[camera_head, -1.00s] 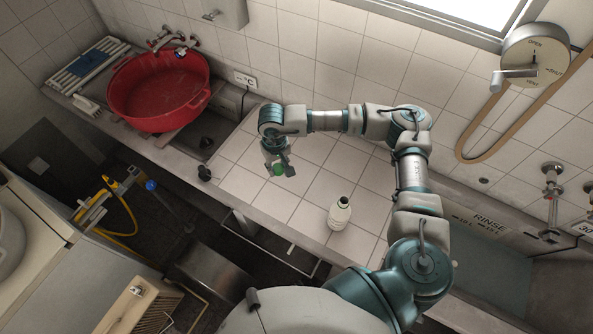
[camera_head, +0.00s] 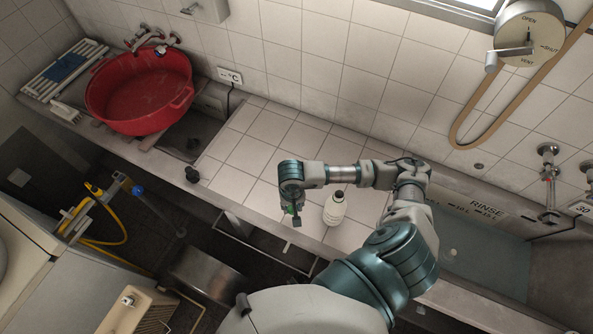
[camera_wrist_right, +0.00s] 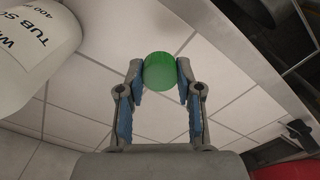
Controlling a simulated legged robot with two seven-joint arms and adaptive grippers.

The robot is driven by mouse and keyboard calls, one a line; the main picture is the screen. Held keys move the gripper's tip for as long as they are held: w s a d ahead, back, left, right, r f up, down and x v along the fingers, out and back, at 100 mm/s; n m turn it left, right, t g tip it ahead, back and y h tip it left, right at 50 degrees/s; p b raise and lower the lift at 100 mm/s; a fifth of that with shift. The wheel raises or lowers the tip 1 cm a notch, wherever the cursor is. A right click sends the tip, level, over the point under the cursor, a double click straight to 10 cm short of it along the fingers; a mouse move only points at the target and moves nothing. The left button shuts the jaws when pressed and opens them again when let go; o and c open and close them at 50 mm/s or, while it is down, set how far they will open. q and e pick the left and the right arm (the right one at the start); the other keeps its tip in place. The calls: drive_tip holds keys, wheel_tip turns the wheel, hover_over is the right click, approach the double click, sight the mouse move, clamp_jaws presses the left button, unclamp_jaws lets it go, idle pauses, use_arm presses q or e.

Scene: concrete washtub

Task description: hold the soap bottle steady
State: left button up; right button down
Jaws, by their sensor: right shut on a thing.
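The white soap bottle (camera_head: 335,210) stands upright on the tiled counter, with a dark top. It also shows at the upper left of the right wrist view (camera_wrist_right: 30,50), where part of its printed label can be read. My right gripper (camera_head: 294,214) is just left of the bottle, apart from it. In the right wrist view my right gripper (camera_wrist_right: 160,78) is shut on a small green round thing (camera_wrist_right: 160,69), like a cap, between its fingertips. My left gripper is not in view.
A red basin (camera_head: 140,95) sits at the counter's far left, beside a small sink opening (camera_head: 195,135). A rinse trough (camera_head: 480,250) lies to the right. The tiles (camera_head: 240,155) left of my gripper are clear.

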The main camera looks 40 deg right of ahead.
drive_tip(key=w+d, duration=0.2)
drive_tip(key=w, duration=0.1)
drive_tip(key=w+d+p, duration=0.1)
drive_tip(key=w+d, duration=0.1)
drive_tip(key=w, duration=0.2)
drive_tip(key=w+d+f, duration=0.1)
drive_tip(key=w+d, duration=0.1)
drive_tip(key=w, duration=0.2)
drive_tip(key=shift+w, duration=0.2)
drive_tip(key=shift+w+d, duration=0.2)
drive_tip(key=shift+w, duration=0.1)
drive_tip(key=f, duration=0.2)
drive_tip(key=shift+w+d+f+p, duration=0.3)
drive_tip(key=shift+w+f+p, duration=0.05)
drive_tip(key=shift+p, duration=0.05)
drive_tip(key=shift+f, duration=0.55)
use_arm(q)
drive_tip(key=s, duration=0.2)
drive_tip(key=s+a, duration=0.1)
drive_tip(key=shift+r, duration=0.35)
use_arm(e)
drive_tip(key=shift+a, duration=0.15)
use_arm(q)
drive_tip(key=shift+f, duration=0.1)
